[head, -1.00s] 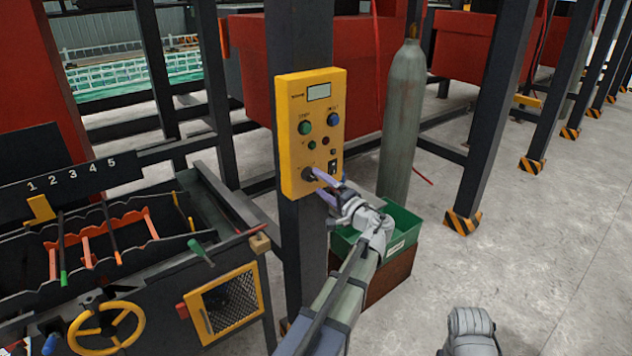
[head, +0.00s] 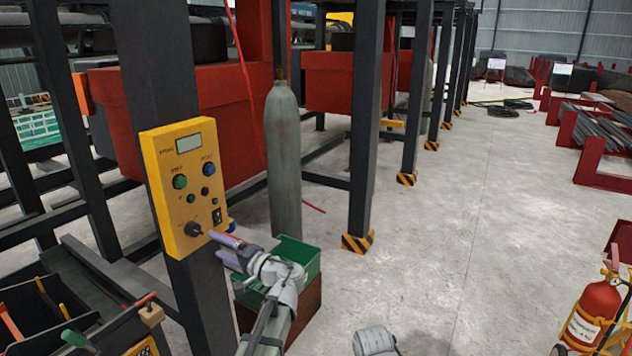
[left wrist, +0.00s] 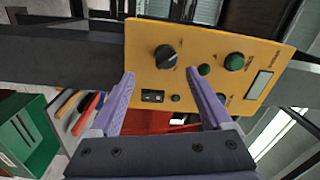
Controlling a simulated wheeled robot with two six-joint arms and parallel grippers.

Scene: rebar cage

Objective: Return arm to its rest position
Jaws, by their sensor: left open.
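My left gripper (head: 226,247) is open in front of the yellow control panel (head: 185,172), near its lower edge. The panel is fixed to a dark post and carries a small display, green and blue buttons and a black knob (head: 194,229). In the left wrist view my left gripper (left wrist: 165,100) has its two purple fingers spread with nothing between them. The black knob (left wrist: 166,56) and a black rocker switch (left wrist: 152,96) show just past the fingertips. Whether a finger touches the panel I cannot tell. My right gripper does not show.
A green bin (head: 300,258) stands below and beside my left arm. A grey-green gas cylinder (head: 284,160) stands behind it. A striped-foot post (head: 357,242) is right of that. A fire extinguisher (head: 597,310) stands at lower right.

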